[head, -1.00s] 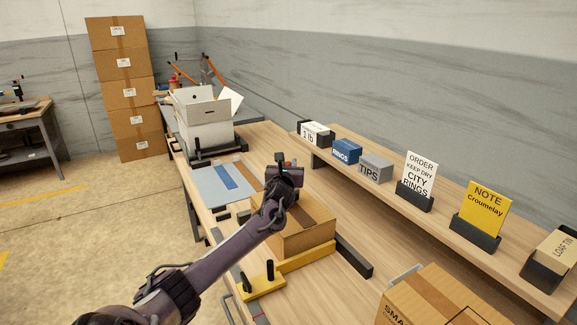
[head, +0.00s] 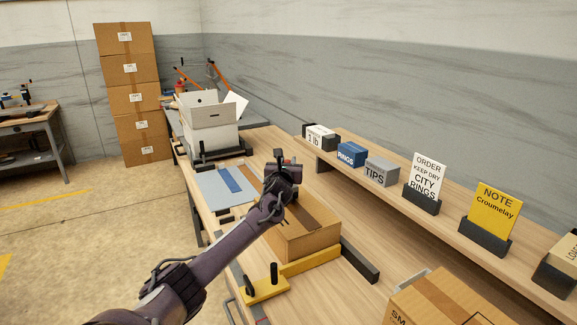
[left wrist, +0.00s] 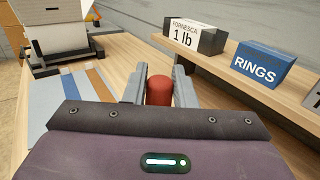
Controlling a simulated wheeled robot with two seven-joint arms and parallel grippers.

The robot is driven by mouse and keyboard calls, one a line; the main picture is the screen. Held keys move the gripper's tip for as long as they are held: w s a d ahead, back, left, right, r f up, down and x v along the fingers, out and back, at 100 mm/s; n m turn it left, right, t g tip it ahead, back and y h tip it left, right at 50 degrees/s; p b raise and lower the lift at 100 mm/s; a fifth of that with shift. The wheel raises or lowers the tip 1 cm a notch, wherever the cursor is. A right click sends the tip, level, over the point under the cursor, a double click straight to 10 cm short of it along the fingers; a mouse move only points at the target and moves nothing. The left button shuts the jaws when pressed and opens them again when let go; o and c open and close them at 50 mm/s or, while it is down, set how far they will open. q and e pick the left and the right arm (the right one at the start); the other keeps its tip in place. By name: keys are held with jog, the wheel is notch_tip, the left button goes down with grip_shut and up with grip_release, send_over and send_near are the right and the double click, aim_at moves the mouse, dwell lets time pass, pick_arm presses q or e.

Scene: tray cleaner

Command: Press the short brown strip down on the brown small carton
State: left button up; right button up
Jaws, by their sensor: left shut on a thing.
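The brown small carton (head: 322,238) sits on the bench behind a yellow bar. A darker brown strip (head: 318,214) runs across its top; whether it lies fully flat I cannot tell. My left gripper (head: 283,163) is above the carton's far left part, and my arm hides part of its top. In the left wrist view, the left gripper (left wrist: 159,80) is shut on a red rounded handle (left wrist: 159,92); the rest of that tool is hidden. A grey sheet (head: 212,189) beyond the carton bears a blue strip (head: 229,180) and a brown strip (head: 248,176). My right gripper is out of view.
A yellow stop (head: 310,262) and a dark bar (head: 360,260) edge the carton. A larger carton (head: 440,300) stands at the near right. A shelf with a blue box (head: 351,154) and signs runs along the right. A white open box (head: 210,138) stands at the far end.

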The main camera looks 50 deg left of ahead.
pick_arm(q)
jog(key=shift+w+a+b, duration=0.2)
jog(key=shift+a+b, duration=0.25)
jog(key=shift+a, duration=0.35)
jog(key=shift+f, duration=0.1)
jog(key=shift+w+a+b, duration=0.2)
jog(key=shift+a+b, duration=0.45)
jog(key=shift+w+a+b, duration=0.15)
jog(key=shift+a+b, duration=0.45)
